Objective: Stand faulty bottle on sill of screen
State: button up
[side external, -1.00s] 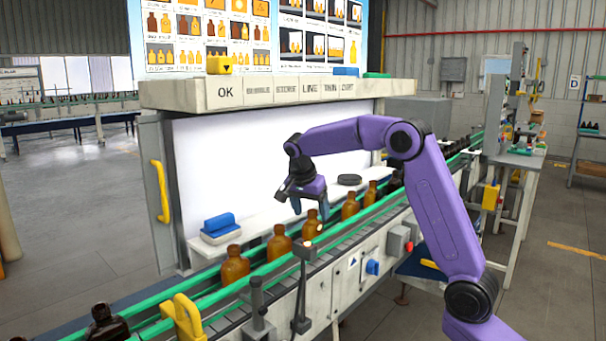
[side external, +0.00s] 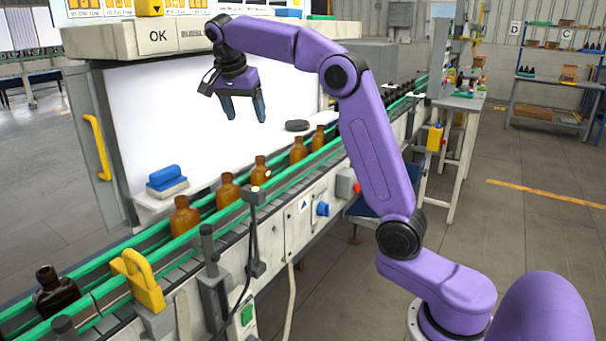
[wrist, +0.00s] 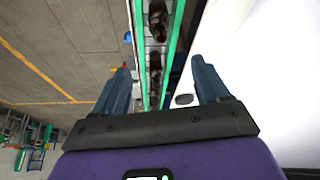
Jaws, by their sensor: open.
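Several amber bottles stand upright in a row on the conveyor, among them a near one (side external: 186,218), a second (side external: 228,192) and a third (side external: 260,172). The third seems to carry a small pale spot; I cannot tell for sure which bottle is faulty. The white lit screen (side external: 165,120) stands behind the conveyor, with its narrow pale sill (side external: 243,161) along its foot. My gripper (side external: 246,119) is open and empty, pointing down in front of the screen, well above the bottles. In the wrist view, brown bottle tops (wrist: 158,22) show between and beyond the open fingers (wrist: 160,65).
A blue block (side external: 166,178) on a pale base and a dark disc (side external: 297,125) rest on the sill; the disc also shows in the wrist view (wrist: 184,99). Green rails (side external: 150,258) flank the conveyor. A darker bottle (side external: 55,292) stands farther down the line. A post (side external: 253,225) stands in front.

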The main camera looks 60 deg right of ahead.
jog(key=s+a+f+n+y, duration=0.2)
jog(key=s+a+f+n, duration=0.25)
jog(key=a+n, duration=0.4)
jog(key=s+a+f+n, duration=0.3)
jog(key=s+n, duration=0.1)
jog(key=s, duration=0.3)
jog(key=s+a+f+n+y, duration=0.1)
jog(key=s+a+f+n, duration=0.2)
jog(key=s, duration=0.4)
jog(key=s+a+f+n+y, duration=0.1)
jog(key=s+a+f+n, duration=0.1)
jog(key=s+f+n, duration=0.2)
jog(key=s+n, duration=0.2)
jog(key=s, duration=0.1)
jog(key=shift+a, duration=0.4)
jog(key=s+d+f+n, duration=0.1)
jog(key=s+n, duration=0.1)
jog(key=s, duration=0.1)
jog(key=s+d+f+n, duration=0.1)
jog(key=s+f+n, duration=0.1)
jog(key=s, duration=0.2)
jog(key=s+f+n, duration=0.2)
jog(key=s, duration=0.2)
jog(key=shift+d+f+g+y, duration=0.15)
jog(key=shift+d+g+y, duration=0.25)
jog(key=shift+c, duration=0.6)
jog(key=shift+s+d+f+n, duration=0.1)
jog(key=shift+s+f+n, duration=0.05)
jog(key=shift+s+n, duration=0.15)
jog(key=shift+c, duration=0.9)
